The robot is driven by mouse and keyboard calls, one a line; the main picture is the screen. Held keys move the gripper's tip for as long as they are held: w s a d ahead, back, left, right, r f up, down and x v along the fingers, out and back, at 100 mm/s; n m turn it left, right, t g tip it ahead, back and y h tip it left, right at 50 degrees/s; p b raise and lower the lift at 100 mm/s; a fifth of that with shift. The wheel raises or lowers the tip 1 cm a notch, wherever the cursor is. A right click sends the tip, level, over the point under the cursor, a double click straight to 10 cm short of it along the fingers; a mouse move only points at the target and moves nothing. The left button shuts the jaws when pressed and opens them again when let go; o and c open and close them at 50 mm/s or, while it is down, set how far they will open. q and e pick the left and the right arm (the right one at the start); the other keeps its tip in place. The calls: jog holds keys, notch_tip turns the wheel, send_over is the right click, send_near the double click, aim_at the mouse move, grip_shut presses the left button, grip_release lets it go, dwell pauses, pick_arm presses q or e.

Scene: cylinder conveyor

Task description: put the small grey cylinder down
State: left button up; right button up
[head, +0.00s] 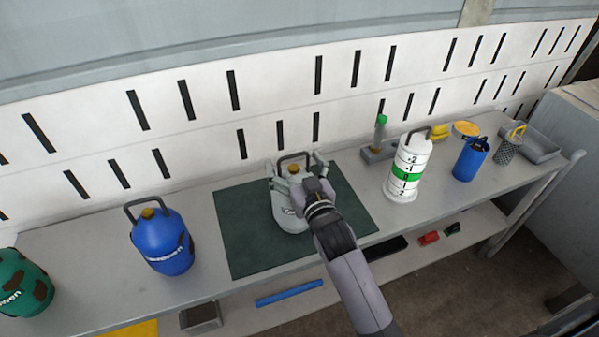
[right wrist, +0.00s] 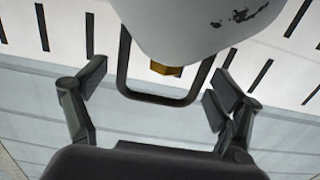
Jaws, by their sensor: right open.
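The small grey cylinder (head: 290,219) stands upright on the dark green mat (head: 244,245) on the workbench. It has a dark handle loop and a yellow-brown cap. My right gripper (head: 296,176) is at its top, with one finger on each side of the handle, and hides part of it. In the right wrist view the grey cylinder (right wrist: 195,28) fills the top middle. Its handle and cap lie between the spread fingers of my right gripper (right wrist: 157,88), with gaps on both sides. The right gripper is open. My left gripper is not in view.
A blue cylinder (head: 162,244) stands left of the mat, and a green one (head: 22,285) is at the far left. A white cylinder with a green band (head: 408,165) and a small blue container (head: 470,160) stand to the right. The slotted wall (head: 200,140) runs behind.

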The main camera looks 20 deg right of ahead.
jog(key=s+b, duration=0.1)
jog(key=s, duration=1.1)
jog(key=shift+d+b, duration=0.2)
jog(key=shift+b, duration=0.15)
jog(key=s+d+f+n+g, duration=0.2)
jog(key=s+d+f+g, duration=0.1)
jog(key=s+f+g, duration=1.55)
notch_tip(320, 180, down, 14)
jog(key=s+t, duration=0.1)
jog(key=t, duration=0.2)
jog(key=s+f, duration=0.6)
jog(key=f, duration=0.5)
jog(key=s+d+f+g, duration=0.1)
jog(key=s+f, duration=0.5)
jog(key=f, duration=0.5)
jog(key=shift+d+f, duration=0.15)
jog(key=shift+f, duration=0.1)
jog(key=shift+g+h, duration=0.25)
jog(key=shift+h, duration=0.05)
jog(key=s+f, duration=0.1)
jog(key=s, duration=0.1)
jog(key=s+d+f, duration=0.1)
jog(key=s+f, duration=0.1)
jog(key=s, duration=0.1)
jog(key=s+f, duration=0.1)
jog(key=s, duration=0.2)
jog(key=shift+d+f, duration=0.25)
jog(key=shift+d, duration=0.05)
